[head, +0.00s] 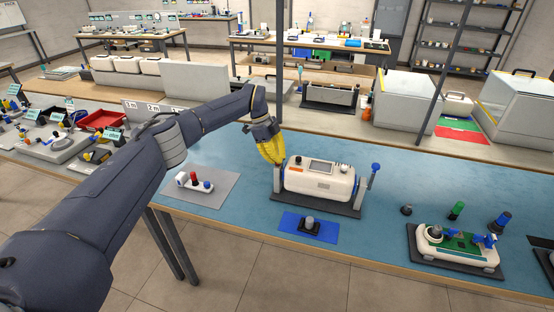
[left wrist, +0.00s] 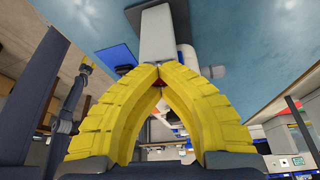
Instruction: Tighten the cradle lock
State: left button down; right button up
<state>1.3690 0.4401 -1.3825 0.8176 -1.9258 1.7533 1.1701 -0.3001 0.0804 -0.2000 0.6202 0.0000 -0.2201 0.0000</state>
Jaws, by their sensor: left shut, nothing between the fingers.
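A white monitor (head: 318,182) with a small screen sits in a dark cradle (head: 330,205) on the blue bench. The cradle's right upright carries a blue knob (head: 375,167). Its left upright (head: 276,182) stands just below my left gripper, whose fingers hide its top. My left gripper (head: 277,161) has yellow fingers pointing down at the monitor's left end. In the left wrist view its fingertips (left wrist: 160,68) meet, with nothing between them. I cannot tell whether they touch the cradle.
A grey mat (head: 215,190) with a red-knobbed device lies left of the cradle. A blue mat (head: 308,228) with a dark knob lies in front. Loose pegs, including a green one (head: 456,210), and a white-and-green device (head: 458,247) stand at right.

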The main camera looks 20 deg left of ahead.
pick_arm(q)
jog(key=shift+d+r+m+g, duration=0.1)
jog(key=shift+d+m+g, duration=0.2)
jog(key=shift+m, duration=0.3)
jog(key=c, duration=1.6)
grip_release()
jog(key=shift+o, duration=0.3)
jog(key=shift+a, duration=0.1)
jog(key=shift+a, duration=0.1)
jog(key=v, duration=1.2)
